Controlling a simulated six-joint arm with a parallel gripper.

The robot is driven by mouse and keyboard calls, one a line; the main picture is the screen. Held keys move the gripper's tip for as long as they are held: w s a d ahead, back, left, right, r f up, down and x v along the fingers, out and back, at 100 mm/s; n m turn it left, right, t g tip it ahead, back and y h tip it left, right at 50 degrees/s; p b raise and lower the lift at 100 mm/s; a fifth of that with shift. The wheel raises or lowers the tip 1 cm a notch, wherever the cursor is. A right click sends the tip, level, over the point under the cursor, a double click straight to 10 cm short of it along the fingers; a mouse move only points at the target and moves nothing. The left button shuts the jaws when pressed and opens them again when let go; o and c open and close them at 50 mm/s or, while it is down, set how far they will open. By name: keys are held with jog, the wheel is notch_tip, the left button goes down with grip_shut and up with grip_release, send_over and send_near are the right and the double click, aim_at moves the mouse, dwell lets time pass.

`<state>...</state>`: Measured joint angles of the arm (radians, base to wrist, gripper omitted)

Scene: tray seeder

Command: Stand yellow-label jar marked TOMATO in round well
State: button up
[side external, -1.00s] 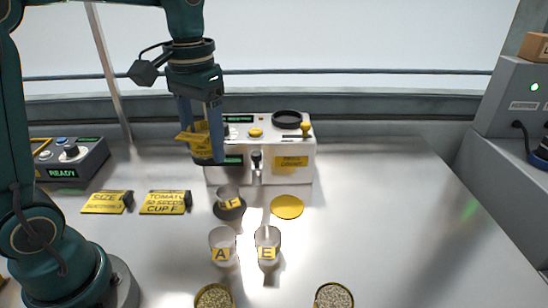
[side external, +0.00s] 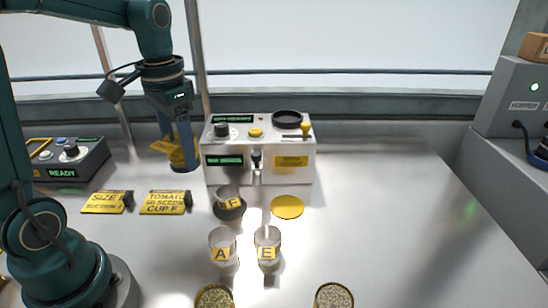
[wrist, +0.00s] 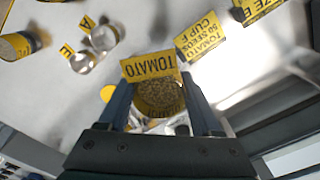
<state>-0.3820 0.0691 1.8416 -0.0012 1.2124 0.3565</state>
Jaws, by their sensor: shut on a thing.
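My gripper (side external: 182,160) is shut on the jar with the yellow TOMATO label (wrist: 148,67). In the wrist view the jar's mouth (wrist: 158,98) faces the camera and shows tan seeds inside, between the two fingers (wrist: 160,108). In the side view the held jar (side external: 176,153) is partly hidden by the fingers, in the air left of the white machine (side external: 262,175). A dark round well (side external: 287,117) with a raised rim sits on top of the machine at its right; its inside is hard to make out.
Cup F (side external: 229,196) stands on a dark disc before the machine, beside a yellow disc (side external: 287,207). Cups A (side external: 222,242) and E (side external: 267,239) stand nearer. Two seed jars (side external: 214,297) (side external: 334,296) are at the front edge. The right of the table is clear.

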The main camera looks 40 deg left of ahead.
jog(key=s+a+f+n, duration=0.2)
jog(key=s+a+n, duration=0.3)
jog(key=s+a, duration=0.3)
send_over(196, 219)
notch_tip(196, 219, down, 7)
jog(key=shift+s+a+f, duration=0.1)
jog(key=shift+f, duration=2.1)
jog(key=shift+f, duration=0.1)
jog(key=o, duration=1.5)
